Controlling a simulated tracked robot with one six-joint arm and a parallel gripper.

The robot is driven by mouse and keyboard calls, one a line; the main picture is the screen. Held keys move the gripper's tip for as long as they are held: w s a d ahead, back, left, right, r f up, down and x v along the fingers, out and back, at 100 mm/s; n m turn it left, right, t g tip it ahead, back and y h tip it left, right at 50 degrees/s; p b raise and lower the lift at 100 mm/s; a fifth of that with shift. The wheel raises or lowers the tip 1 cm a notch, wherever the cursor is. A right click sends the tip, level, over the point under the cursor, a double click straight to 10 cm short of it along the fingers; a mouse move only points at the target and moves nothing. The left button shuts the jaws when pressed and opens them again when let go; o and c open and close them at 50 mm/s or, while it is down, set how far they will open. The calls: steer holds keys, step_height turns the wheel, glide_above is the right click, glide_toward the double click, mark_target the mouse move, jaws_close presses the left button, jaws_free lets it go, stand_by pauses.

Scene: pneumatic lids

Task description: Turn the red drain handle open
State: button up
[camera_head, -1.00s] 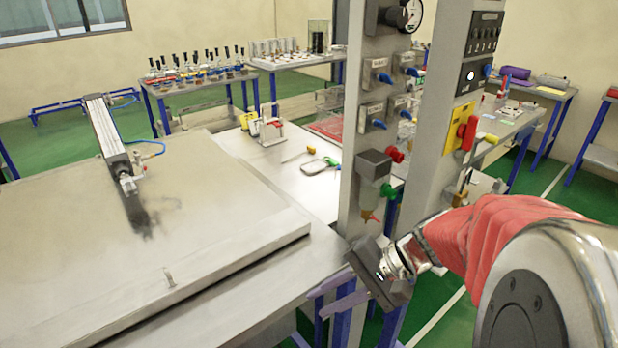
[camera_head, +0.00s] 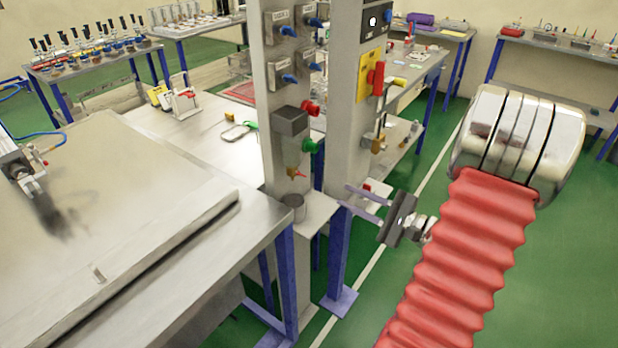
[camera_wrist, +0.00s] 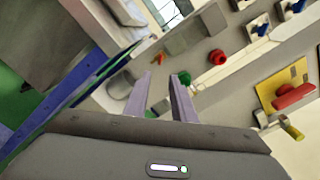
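The small red-orange drain handle (camera_head: 297,174) sits at the bottom of the filter bowl (camera_head: 291,150) on the near grey post. In the wrist view the drain handle (camera_wrist: 157,60) shows small, just beyond the fingertips and slightly left of the middle between them. My gripper (camera_head: 345,196) is to the right of the handle and a little lower in the head view, with its two purple fingers apart and pointing left. In the wrist view my gripper (camera_wrist: 164,78) is open, with nothing between the fingers. It does not appear to touch the handle.
A red knob (camera_head: 309,108) and a green knob (camera_head: 310,146) stick out beside the filter. A small grey cup (camera_head: 293,203) stands below the drain on a ledge. A second post (camera_head: 350,120) carries a yellow plate with a red switch. Open green floor lies to the right.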

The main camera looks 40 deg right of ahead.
mark_target(305, 176)
steer(key=shift+w, duration=0.1)
stand_by(0.3)
steer(key=x, duration=1.3)
steer(key=shift+w+a, duration=0.15)
steer(key=shift+w, duration=0.15)
jaws_close()
